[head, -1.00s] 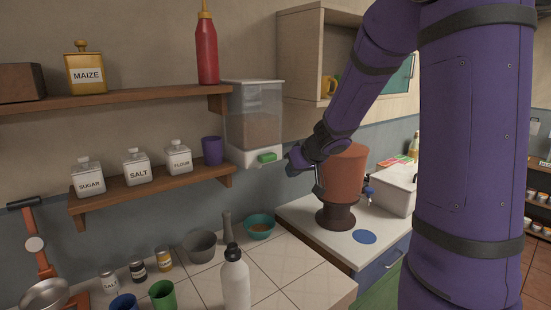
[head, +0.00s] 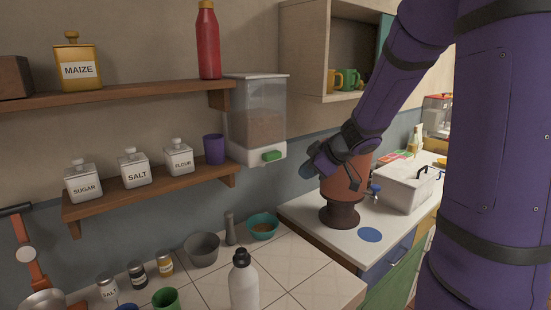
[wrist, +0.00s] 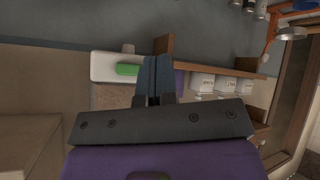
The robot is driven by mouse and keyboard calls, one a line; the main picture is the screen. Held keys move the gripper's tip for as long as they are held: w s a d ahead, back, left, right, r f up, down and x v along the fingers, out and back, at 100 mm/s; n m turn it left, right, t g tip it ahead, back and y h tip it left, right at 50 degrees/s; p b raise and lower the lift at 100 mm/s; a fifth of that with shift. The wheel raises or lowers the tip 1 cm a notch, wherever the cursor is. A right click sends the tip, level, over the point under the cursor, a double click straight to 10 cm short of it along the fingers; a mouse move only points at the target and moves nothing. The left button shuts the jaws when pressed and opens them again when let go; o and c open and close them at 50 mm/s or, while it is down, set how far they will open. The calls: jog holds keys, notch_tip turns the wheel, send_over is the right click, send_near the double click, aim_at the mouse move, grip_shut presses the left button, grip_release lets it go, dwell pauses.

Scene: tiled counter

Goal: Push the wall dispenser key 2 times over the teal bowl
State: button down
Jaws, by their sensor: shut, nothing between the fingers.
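The wall dispenser (head: 256,98) hangs beside the shelves, with brown grain in its clear hopper. Its green key (head: 271,156) is on the front of the white base; it also shows in the wrist view (wrist: 127,69).
A brown urn-like vessel (head: 341,190) stands behind my wrist. A grey bowl (head: 202,250), a pepper mill (head: 230,228) and a white bottle (head: 243,285) stand near the teal bowl. The lower shelf (head: 150,193) with jars and a purple cup is left of the dispenser.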

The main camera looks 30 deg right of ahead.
jog(key=shift+w, duration=0.15)
jog(key=w+a, duration=0.1)
jog(key=w, duration=0.7)
jog(key=shift+w+a, duration=0.2)
jog(key=shift+a, duration=0.15)
jog(key=shift+w, duration=0.15)
dwell(1.7)
jog(key=shift+w+a, duration=0.1)
jog(key=shift+w, duration=0.15)
jog(key=shift+w+a, duration=0.15)
jog(key=shift+w, duration=0.5)
dwell(1.0)
dwell(0.4)
jog(key=shift+s+d, duration=0.25)
jog(key=shift+s, duration=0.85)
jog(key=shift+s, duration=0.1)
jog(key=shift+s+d, duration=0.25)
jog(key=shift+s, duration=0.95)
jog(key=shift+s+d, duration=0.25)
jog(key=shift+s, duration=0.9)
